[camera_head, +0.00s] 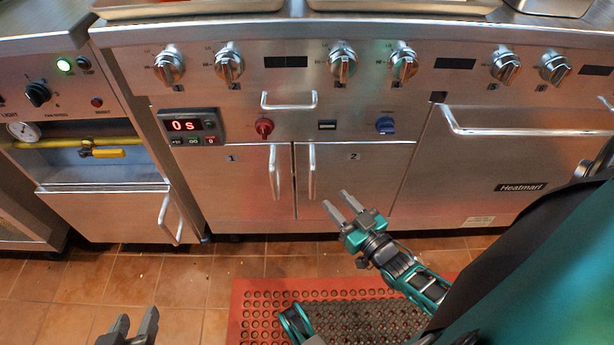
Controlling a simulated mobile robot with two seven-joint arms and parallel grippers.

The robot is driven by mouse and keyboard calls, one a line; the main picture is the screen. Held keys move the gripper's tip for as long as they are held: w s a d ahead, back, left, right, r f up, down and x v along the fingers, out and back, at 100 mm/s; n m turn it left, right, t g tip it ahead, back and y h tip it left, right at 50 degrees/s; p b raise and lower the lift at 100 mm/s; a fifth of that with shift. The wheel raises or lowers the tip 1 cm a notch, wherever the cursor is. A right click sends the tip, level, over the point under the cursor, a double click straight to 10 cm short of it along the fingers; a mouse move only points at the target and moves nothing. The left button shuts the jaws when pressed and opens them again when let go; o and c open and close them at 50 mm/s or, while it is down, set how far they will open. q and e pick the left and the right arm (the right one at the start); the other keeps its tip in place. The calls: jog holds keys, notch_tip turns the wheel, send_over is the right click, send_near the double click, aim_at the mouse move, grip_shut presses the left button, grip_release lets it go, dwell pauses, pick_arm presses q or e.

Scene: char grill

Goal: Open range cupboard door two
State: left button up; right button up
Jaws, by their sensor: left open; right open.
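Cupboard door two (370,180) is a steel panel marked "2" at the middle of the range. It looks shut, flush with the range front. Its vertical bar handle (312,171) is near its left edge. My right gripper (338,205) is open and empty, in front of the lower part of door two, to the right of and below the handle, apart from it. My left gripper (133,325) is open and empty at the bottom left, over the floor, well away from the door; the picture's lower edge cuts it off.
Door one (235,190) with its own handle (274,172) adjoins on the left. Control knobs (342,62) line the panel above. An oven door with a long handle (520,131) is at right. A red perforated mat (260,310) lies on the tiled floor.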

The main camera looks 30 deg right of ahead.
aim_at(315, 178)
jog(key=w+b, duration=0.1)
jog(key=w, duration=0.4)
jog(key=w+b, duration=0.1)
jog(key=w, duration=0.4)
jog(key=shift+w+a+b, duration=0.2)
jog(key=shift+w+b, duration=0.1)
jog(key=shift+w, duration=0.05)
jog(key=shift+c, duration=0.5)
grip_shut()
